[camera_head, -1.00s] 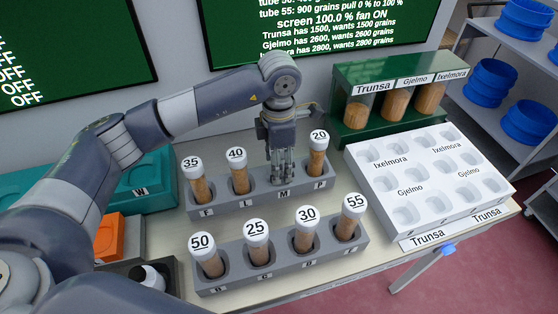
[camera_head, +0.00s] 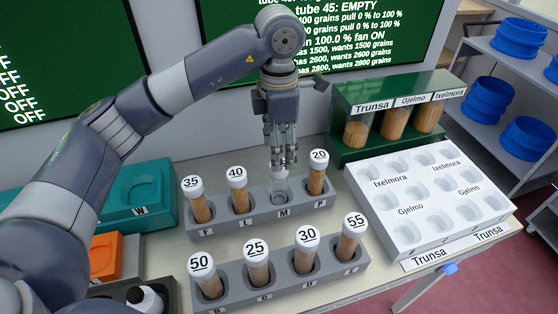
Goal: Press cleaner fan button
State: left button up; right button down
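My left gripper (camera_head: 281,158) points down over slot M of the rear grey rack (camera_head: 262,211). A clear tube (camera_head: 280,188) with no grain visible stands in that slot, right under the fingertips. The fingers are close together at its top; I cannot tell whether they grip it. My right gripper is not in view. I cannot make out a fan button. A teal machine (camera_head: 140,192) marked W stands at the left. The green wall screen (camera_head: 365,30) above the bench carries text with "fan ON" and "tube 45: EMPTY".
Several capped grain tubes stand in the rear rack and the front grey rack (camera_head: 285,292). A white tray (camera_head: 425,205) and a green dispenser (camera_head: 375,88) are at the right. An orange box (camera_head: 106,257) and a dark tray (camera_head: 160,290) sit at the lower left.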

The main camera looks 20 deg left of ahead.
aim_at(450, 270)
jog(key=k+l, duration=0.2)
jog(key=k, duration=0.3)
jog(key=k+l, duration=0.2)
jog(key=k, duration=0.25)
jog(key=k+l, duration=0.25)
jog(key=k, duration=0.25)
